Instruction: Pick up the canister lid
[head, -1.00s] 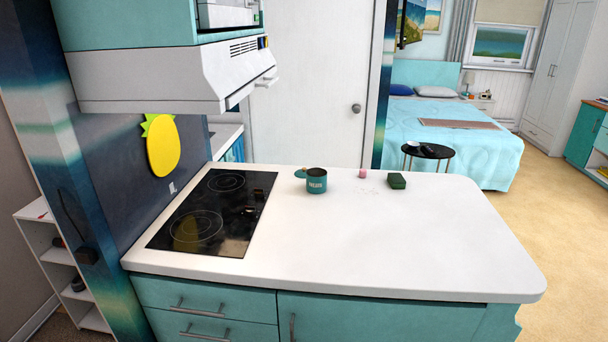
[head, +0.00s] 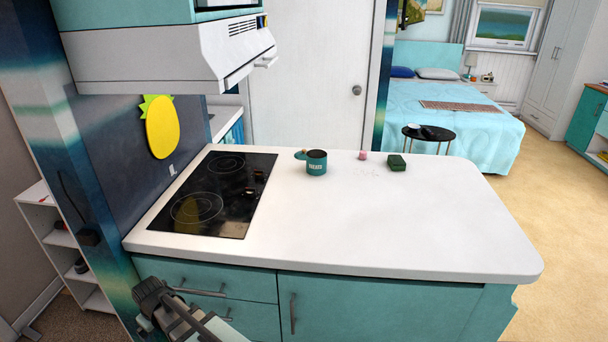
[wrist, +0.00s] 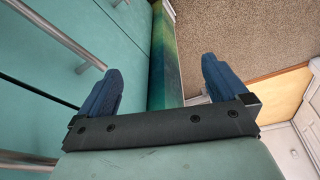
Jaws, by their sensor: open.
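A teal canister (head: 317,163) with pale lettering and a dark open top stands upright on the white counter, right of the cooktop. The canister lid (head: 301,155) appears as a small teal piece with a tan knob at the canister's back left; I cannot tell whether the two touch. My gripper (wrist: 161,80) is open and empty in the wrist view, its two blue fingers wide apart beside the teal cabinet fronts. It is away from the lid, which is not in the wrist view. In the head view my arm shows low at the left, below the counter edge.
A black cooktop (head: 214,194) lies left of the canister. A pink item (head: 363,155) and a dark green box (head: 396,163) stand to its right. A range hood (head: 165,58) overhangs the left. The counter (head: 380,225) is clear in front.

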